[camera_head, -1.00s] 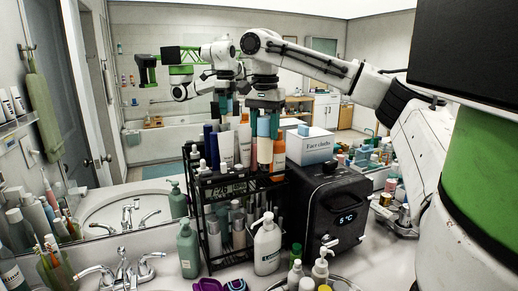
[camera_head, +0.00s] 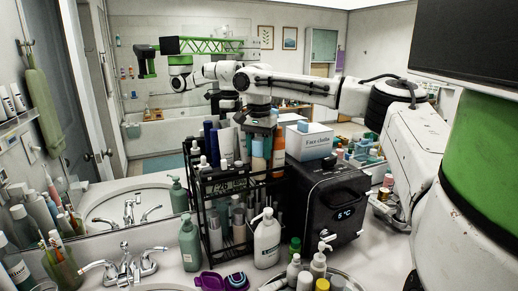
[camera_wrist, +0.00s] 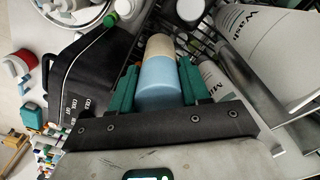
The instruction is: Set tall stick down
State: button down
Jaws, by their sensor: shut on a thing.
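The tall stick (camera_head: 257,149) is light blue at its upper part and beige-orange at its lower end. It stands upright between the teal fingers of my gripper (camera_head: 258,146), which is shut on it. In the wrist view, the stick (camera_wrist: 159,82) runs between the two fingers (camera_wrist: 158,88), its beige end pointing away from me. It is over the right part of the black wire rack (camera_head: 241,184), beside other bottles on the top tier. I cannot tell whether its lower end touches the rack.
An orange-and-white tube (camera_head: 278,157) stands close to the right of the stick. White tubes (camera_head: 226,139) crowd its left. A black box with a display (camera_head: 328,205) and a face-cloths box (camera_head: 309,141) are at the right. A white pump bottle (camera_head: 267,240) stands in front.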

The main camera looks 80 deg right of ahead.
jog(key=shift+f, duration=0.1)
jog(key=c, duration=0.5)
grip_release()
notch_tip(320, 180, up, 12)
jog(key=shift+r+b, duration=0.15)
jog(key=shift+b, duration=0.55)
